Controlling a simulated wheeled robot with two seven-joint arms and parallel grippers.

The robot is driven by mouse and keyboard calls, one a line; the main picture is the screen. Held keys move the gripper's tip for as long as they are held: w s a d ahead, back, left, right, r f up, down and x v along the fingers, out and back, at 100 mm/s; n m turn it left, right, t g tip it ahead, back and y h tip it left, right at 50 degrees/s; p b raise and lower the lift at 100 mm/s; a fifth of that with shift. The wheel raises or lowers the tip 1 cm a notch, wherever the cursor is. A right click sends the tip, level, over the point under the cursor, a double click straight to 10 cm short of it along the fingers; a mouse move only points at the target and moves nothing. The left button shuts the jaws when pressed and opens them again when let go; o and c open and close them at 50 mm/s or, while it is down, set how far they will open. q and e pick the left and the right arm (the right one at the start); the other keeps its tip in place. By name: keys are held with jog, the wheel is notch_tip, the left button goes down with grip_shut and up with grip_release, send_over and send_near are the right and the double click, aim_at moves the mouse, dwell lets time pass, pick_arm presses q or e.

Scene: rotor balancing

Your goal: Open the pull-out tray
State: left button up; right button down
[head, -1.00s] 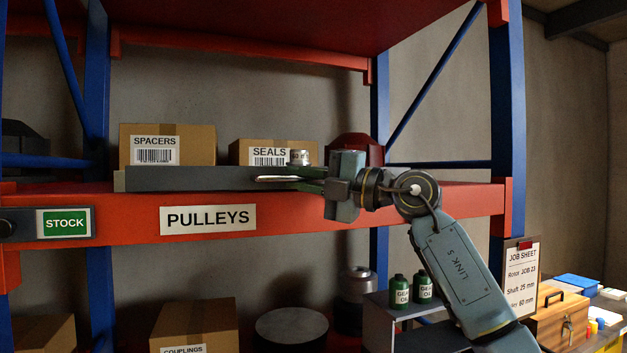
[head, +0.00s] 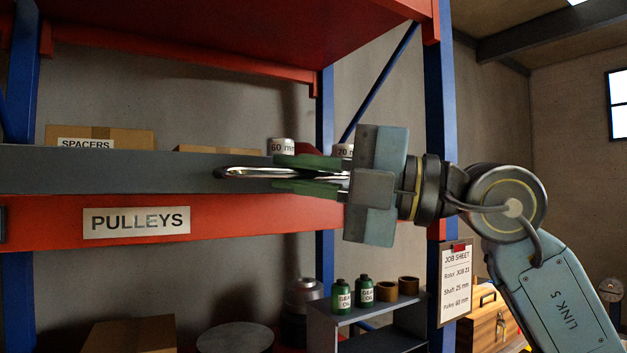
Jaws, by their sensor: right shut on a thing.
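The pull-out tray (head: 120,170) shows its long grey front above the red shelf beam marked PULLEYS (head: 137,222). A shiny metal bar handle (head: 243,172) sticks out from the tray front. My right gripper (head: 305,176) comes from the right and is shut on the handle with its green fingers above and below it. Pulleys marked 60 mm (head: 281,147) and 20 mm (head: 344,150) show over the tray's top edge, behind the gripper. The rest of the tray's inside is hidden. My left gripper is not in view.
A SPACERS box (head: 112,134) stands behind the tray. Blue rack posts (head: 440,90) stand to the right. Below are green oil bottles (head: 341,296) on a small grey shelf unit (head: 322,330) and a job sheet (head: 456,283). The space before the tray looks clear.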

jog(key=shift+s+d, duration=0.2)
jog(key=shift+s, duration=0.3)
jog(key=c, duration=1.5)
grip_release()
jog(key=shift+d, duration=0.15)
jog(key=b+v, duration=0.3)
jog(key=v, duration=1)
jog(key=shift+d, duration=0.1)
